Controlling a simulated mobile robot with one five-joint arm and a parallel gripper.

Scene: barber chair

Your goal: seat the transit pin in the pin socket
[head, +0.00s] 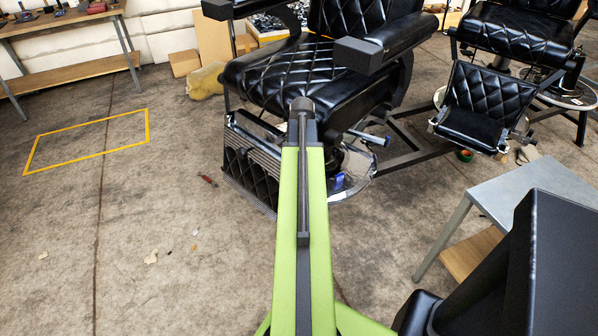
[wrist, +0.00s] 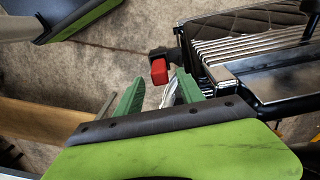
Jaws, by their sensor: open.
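My gripper (wrist: 161,76) shows in the wrist view with its two green fingers apart and open. A red block on a dark piece (wrist: 158,71) shows between and just beyond the fingertips, beside the footrest frame. I cannot tell whether it is the transit pin or part of the pin socket. A thin silvery piece shows between the fingers, and I cannot tell what it is. In the head view my arm points at the barber chair (head: 290,75) and hides the gripper. A small red object (head: 208,180) lies on the floor left of the footrest. I cannot make out the socket.
The chair's slatted chrome footrest (head: 250,165) also shows in the wrist view (wrist: 245,50), close to the right finger. A grey table (head: 530,195) stands at the right. A wooden bench (head: 75,75) is at the back left. The floor at the left is mostly clear, with a yellow outline.

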